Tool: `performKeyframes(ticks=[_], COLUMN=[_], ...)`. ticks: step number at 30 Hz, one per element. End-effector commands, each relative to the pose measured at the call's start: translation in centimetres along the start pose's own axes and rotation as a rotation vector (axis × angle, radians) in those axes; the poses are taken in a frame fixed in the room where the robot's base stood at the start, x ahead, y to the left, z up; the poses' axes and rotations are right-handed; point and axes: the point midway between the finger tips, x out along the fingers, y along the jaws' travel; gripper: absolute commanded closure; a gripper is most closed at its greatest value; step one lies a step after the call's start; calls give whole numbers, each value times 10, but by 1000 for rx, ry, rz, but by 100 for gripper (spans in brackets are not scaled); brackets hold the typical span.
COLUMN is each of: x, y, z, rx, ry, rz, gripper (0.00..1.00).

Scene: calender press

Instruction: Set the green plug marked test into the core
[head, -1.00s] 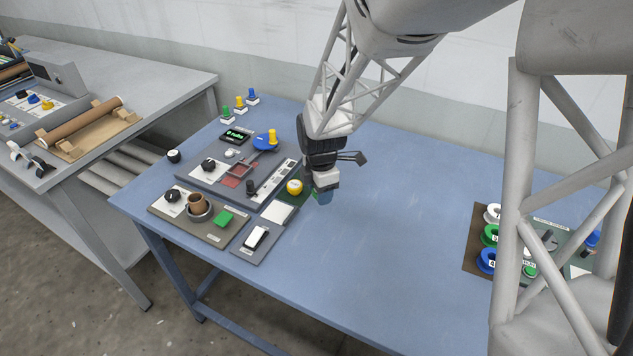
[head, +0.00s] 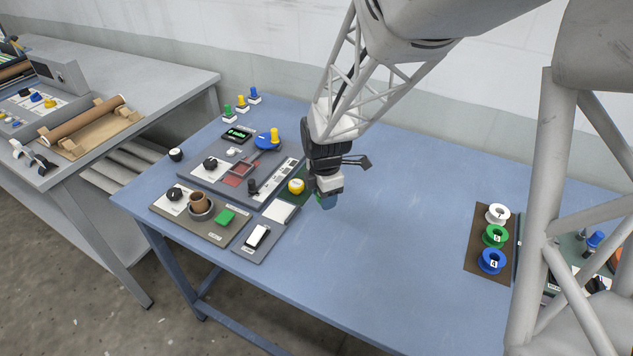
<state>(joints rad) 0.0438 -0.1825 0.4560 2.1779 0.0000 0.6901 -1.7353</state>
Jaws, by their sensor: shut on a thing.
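My gripper (head: 327,197) hangs over the blue table, just right of the round yellow button. It is shut on a small blue thing (head: 328,203), mostly hidden by the jaws; I cannot tell what it is. A small green plug-like piece (head: 227,112) stands on a white base at the back left of the table, well apart from my gripper. Its marking is too small to read. A brown tube (head: 87,118), possibly the core, lies across a wooden cradle on the grey left table. A short brown cylinder (head: 198,200) stands in a grey ring on the front panel.
Yellow (head: 242,103) and blue (head: 254,95) pieces stand beside the green one. A grey panel (head: 213,187) with knobs, a display and a blue-handled lever lies left of my gripper. White, green and blue spools (head: 494,238) are at right. The table's middle (head: 400,240) is clear.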

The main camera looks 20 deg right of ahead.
Motion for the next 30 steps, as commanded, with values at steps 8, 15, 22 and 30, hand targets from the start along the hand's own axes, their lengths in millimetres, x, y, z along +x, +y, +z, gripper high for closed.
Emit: performKeyframes(ticks=[8, 15, 22, 30], x=[-3, -11, -23, -38], y=[7, 28, 54, 84], z=[-7, -32, -70, -122], rx=[-1, -4, -4, -5], ry=[0, 0, 0, 0], rz=[0, 1, 1, 1], gripper=[77, 77, 77, 77])
